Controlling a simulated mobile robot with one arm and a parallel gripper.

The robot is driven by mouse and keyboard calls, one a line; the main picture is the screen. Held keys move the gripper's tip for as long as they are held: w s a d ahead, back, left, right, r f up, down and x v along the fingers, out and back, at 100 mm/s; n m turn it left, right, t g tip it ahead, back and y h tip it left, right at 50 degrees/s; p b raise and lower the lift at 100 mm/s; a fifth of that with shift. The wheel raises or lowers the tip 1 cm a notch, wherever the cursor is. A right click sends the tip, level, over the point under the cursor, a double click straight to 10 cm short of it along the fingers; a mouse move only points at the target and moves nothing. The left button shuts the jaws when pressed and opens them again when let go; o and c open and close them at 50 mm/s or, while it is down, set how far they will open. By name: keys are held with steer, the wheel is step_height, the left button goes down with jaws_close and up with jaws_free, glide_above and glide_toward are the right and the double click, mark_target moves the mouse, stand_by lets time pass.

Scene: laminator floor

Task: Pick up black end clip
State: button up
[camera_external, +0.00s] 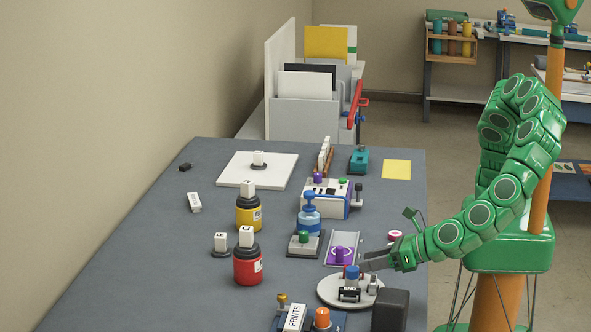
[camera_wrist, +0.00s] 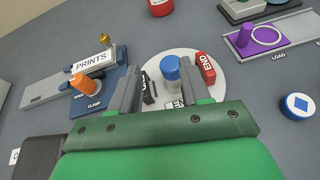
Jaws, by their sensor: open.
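A round white plate (camera_external: 329,293) stands near the table's front right; it also shows in the wrist view (camera_wrist: 216,87). In the wrist view a black end clip (camera_wrist: 148,91) lies on it, beside my left finger and partly hidden by it. A blue-topped piece (camera_wrist: 171,70) stands between the finger lines, and a red END clip (camera_wrist: 205,68) lies to the right. A white END label (camera_wrist: 176,104) shows close to my gripper's palm. My gripper (camera_wrist: 157,58) is open and appears empty. In the external view my gripper (camera_external: 366,262) is just above the plate's far side.
A PRINTS clamp fixture (camera_wrist: 92,62) with an orange knob is left of the plate. A purple LOAD slide (camera_external: 341,249) lies behind it, and a dark block (camera_external: 390,311) stands at the front right. Red (camera_external: 247,265) and yellow (camera_external: 249,215) bottles stand farther left.

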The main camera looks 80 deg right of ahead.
mark_target(351, 289)
steer(key=s+a+f, duration=0.1)
steer(key=s+a+n+y, duration=0.1)
steer(key=s+a+f+n, duration=0.1)
steer(key=shift+s+a+f, duration=0.25)
steer(key=shift+s+f, duration=0.05)
steer(key=shift+s, duration=0.05)
steer(key=shift+f, duration=0.1)
steer(key=shift+x, duration=3.8)
steer(key=shift+a, duration=0.15)
jaws_close()
